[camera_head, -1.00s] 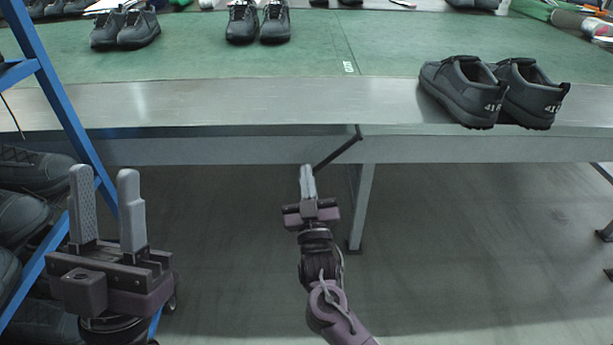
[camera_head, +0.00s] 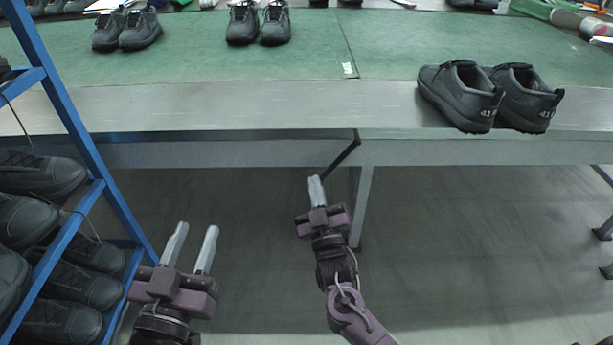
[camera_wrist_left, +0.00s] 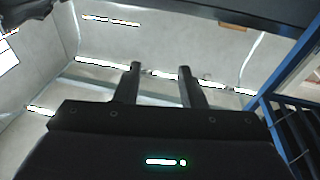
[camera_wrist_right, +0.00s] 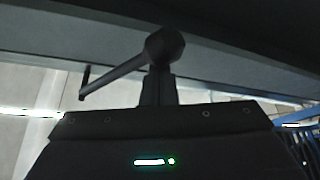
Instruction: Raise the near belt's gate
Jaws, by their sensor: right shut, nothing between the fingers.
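A dark lever (camera_head: 340,156) hangs at a slant from the front edge of the near table. In the right wrist view the lever (camera_wrist_right: 118,76) ends in a round knob (camera_wrist_right: 165,46). My right gripper (camera_head: 316,181) is shut and empty, fingers pointing up below the lever's lower end. In the right wrist view its fingers (camera_wrist_right: 158,88) are partly behind the knob; I cannot tell whether they touch. My left gripper (camera_head: 195,235) is open and empty, low beside the blue rack; it also shows in the left wrist view (camera_wrist_left: 158,70). No gate panel is clearly visible.
The near table's metal edge (camera_head: 230,108) runs above both grippers. A pair of dark shoes (camera_head: 490,95) stands at its right. A blue rack (camera_head: 75,130) with several dark shoes is at the left. A table leg (camera_head: 361,205) stands right of my right gripper. The floor below is clear.

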